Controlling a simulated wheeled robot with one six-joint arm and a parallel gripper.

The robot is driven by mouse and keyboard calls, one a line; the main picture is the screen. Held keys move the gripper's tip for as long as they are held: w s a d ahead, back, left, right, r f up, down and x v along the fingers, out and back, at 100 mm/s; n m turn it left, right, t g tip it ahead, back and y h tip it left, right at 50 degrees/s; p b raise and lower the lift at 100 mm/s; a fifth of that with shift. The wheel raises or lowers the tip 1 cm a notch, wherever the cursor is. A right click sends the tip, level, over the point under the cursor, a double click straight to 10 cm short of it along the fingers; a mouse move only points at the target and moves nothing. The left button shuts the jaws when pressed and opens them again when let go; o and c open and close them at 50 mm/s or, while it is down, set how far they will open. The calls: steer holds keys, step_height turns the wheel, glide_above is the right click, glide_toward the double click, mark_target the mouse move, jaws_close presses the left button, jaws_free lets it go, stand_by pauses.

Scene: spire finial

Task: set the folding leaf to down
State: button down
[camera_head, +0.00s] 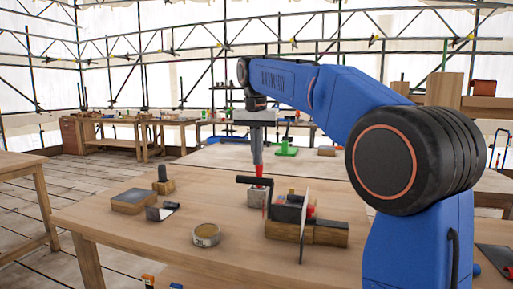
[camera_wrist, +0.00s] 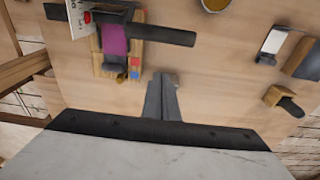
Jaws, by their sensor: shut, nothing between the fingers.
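No part is clearly marked as the folding leaf. A wooden-framed device (camera_head: 306,230) stands on the workbench, with a thin upright plate (camera_head: 304,225) at its front. In the wrist view the device shows a purple face (camera_wrist: 115,38), a white printed panel (camera_wrist: 80,18) and a black bar (camera_wrist: 150,33) reaching sideways. I cannot tell which of these is the leaf. My gripper (camera_head: 259,172) points down behind the device with its fingers shut and empty. In the wrist view the fingertips (camera_wrist: 165,78) are over bare wood, apart from the bar.
On the workbench (camera_head: 130,222) lie a round tin (camera_head: 206,235), a sanding-type block (camera_head: 131,200), a small metal-bladed tool (camera_head: 160,212) and a wooden block with a dark knob (camera_head: 163,180). The front left bench top is clear.

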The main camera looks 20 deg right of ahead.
steer(key=shift+s+a+f, duration=0.3)
steer(key=shift+s+f, duration=0.2)
steer(key=shift+f, duration=0.15)
steer(key=shift+s+a+f, duration=0.35)
steer(key=shift+s+f, duration=0.1)
steer(key=shift+f, duration=0.2)
steer(key=shift+s+a+f, duration=0.3)
steer(key=shift+s+f, duration=0.2)
steer(key=shift+f, duration=0.15)
